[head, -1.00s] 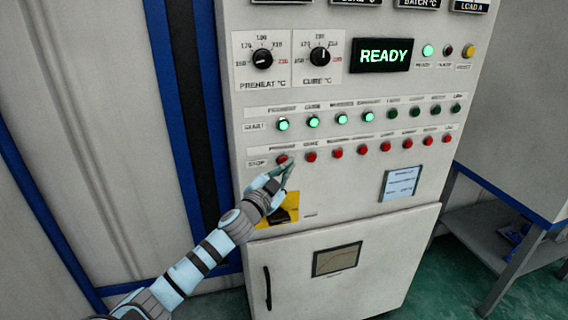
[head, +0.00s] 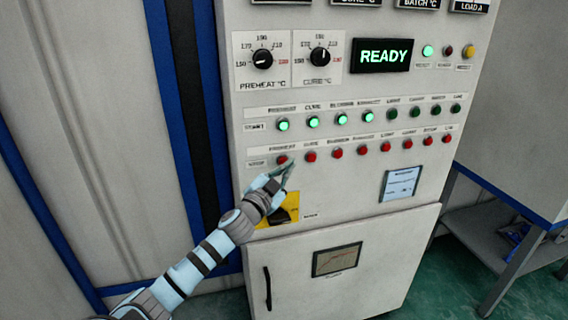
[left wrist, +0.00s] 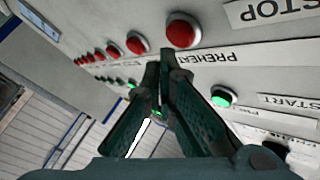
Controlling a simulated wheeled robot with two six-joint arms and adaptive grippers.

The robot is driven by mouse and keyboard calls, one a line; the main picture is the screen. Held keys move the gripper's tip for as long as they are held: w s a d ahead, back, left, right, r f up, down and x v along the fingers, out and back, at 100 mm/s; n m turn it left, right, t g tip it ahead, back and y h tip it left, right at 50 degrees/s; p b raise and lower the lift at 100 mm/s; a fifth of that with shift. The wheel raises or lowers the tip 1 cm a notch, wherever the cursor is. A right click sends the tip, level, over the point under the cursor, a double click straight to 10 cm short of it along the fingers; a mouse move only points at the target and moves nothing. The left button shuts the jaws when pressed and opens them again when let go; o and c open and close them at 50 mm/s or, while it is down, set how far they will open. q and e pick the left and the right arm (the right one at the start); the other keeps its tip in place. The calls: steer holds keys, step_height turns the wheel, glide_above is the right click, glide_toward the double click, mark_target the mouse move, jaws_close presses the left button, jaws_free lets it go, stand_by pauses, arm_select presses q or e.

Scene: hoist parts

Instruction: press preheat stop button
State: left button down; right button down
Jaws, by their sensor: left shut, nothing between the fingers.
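The preheat stop button (head: 282,160) is the red, round leftmost button in the lower row of the control panel. In the left wrist view it is the large red button (left wrist: 183,31) beside the STOP and PREHEAT labels. My left gripper (head: 284,171) is just below it in the head view. The left wrist view shows the left gripper's fingertips (left wrist: 167,58) converged, shut and empty, close to that button. I cannot tell whether they touch the panel. My right gripper is not in view.
Other red stop buttons (head: 311,157) continue to the right. Above is the start row, with a lit green preheat start button (head: 283,125). A READY display (head: 383,55) and two knobs are higher up. A yellow-plated switch (head: 290,206) lies under my left gripper.

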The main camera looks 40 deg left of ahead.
arm_select(q)
steer(key=shift+a, duration=0.1)
steer(key=shift+w+a, duration=0.25)
stand_by(0.3)
steer(key=shift+w+a, duration=0.25)
steer(key=shift+a, duration=0.15)
stand_by(0.7)
steer(key=shift+s+d, duration=0.5)
steer(key=shift+d, duration=0.2)
steer(key=s+d, duration=0.2)
steer(key=d, duration=0.2)
steer(key=shift+s+d, duration=0.1)
steer(key=shift+s, duration=0.3)
